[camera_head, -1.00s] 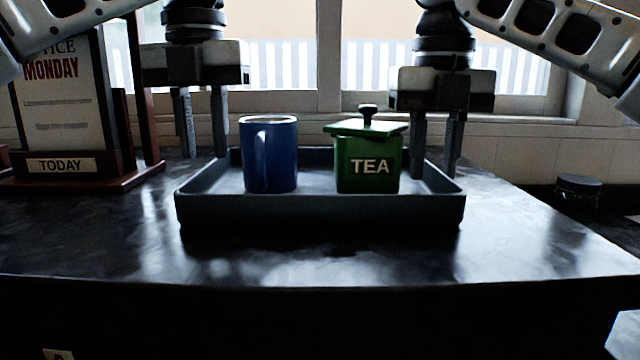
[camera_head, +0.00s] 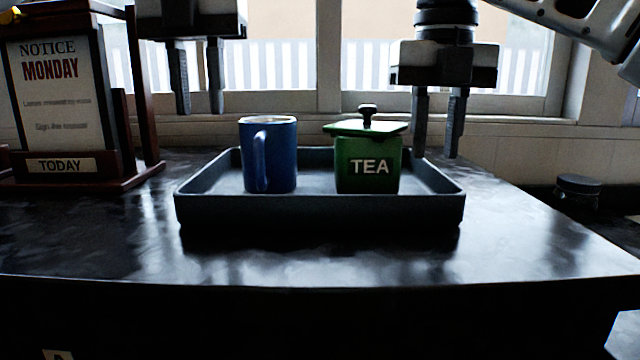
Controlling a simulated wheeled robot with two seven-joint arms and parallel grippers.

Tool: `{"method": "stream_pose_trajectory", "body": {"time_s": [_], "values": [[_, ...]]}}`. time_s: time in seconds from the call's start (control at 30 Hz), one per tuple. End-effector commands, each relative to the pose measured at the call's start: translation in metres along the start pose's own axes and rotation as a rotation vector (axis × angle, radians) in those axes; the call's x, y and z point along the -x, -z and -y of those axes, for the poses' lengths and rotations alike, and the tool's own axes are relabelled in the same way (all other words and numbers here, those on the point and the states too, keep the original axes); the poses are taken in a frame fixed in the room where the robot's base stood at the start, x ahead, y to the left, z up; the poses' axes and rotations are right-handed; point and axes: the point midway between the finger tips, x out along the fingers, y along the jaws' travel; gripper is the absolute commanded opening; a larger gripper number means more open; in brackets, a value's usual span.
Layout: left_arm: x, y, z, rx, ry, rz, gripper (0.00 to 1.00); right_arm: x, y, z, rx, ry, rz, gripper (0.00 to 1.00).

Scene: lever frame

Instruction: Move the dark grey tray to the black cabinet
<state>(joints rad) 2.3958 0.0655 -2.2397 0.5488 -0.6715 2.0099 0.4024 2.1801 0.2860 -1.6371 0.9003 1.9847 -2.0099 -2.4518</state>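The dark grey tray (camera_head: 320,211) sits on a glossy black cabinet top (camera_head: 330,265). A blue mug (camera_head: 270,158) stands upright in the tray's left half. A green lidded tin marked TEA (camera_head: 368,165) stands upright in its right half. My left gripper (camera_head: 198,110) is open and empty, above and behind the tray's left end, apart from it. My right gripper (camera_head: 436,154) is open, fingers pointing down, at the tray's back right; nothing shows between its fingers. I cannot tell whether its fingertips touch the tray wall.
A wooden stand with a notice reading MONDAY and TODAY (camera_head: 65,110) is left of the tray. A window and sill (camera_head: 330,125) are behind. A small dark round object (camera_head: 578,190) lies at the right on a separate surface. The top's front is clear.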

Motion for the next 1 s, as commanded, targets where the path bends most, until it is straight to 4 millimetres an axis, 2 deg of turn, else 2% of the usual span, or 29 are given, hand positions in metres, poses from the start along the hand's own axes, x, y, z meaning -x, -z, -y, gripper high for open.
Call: {"method": "stream_pose_trajectory", "body": {"time_s": [0.17,0.6,1.0], "values": [[0.0,0.0,0.0,0.0,0.0,-0.001,0.26,0.029,0.0,0.0,-0.005,0.003,0.008,0.26],[-0.001,0.0,0.0,0.0,-0.001,-0.001,0.26,0.047,0.0,0.0,0.0,0.001,-0.001,0.26],[-0.001,0.0,0.0,0.001,-0.001,-0.001,0.26,0.048,0.0,0.0,0.001,0.0,0.0,0.26]]}}
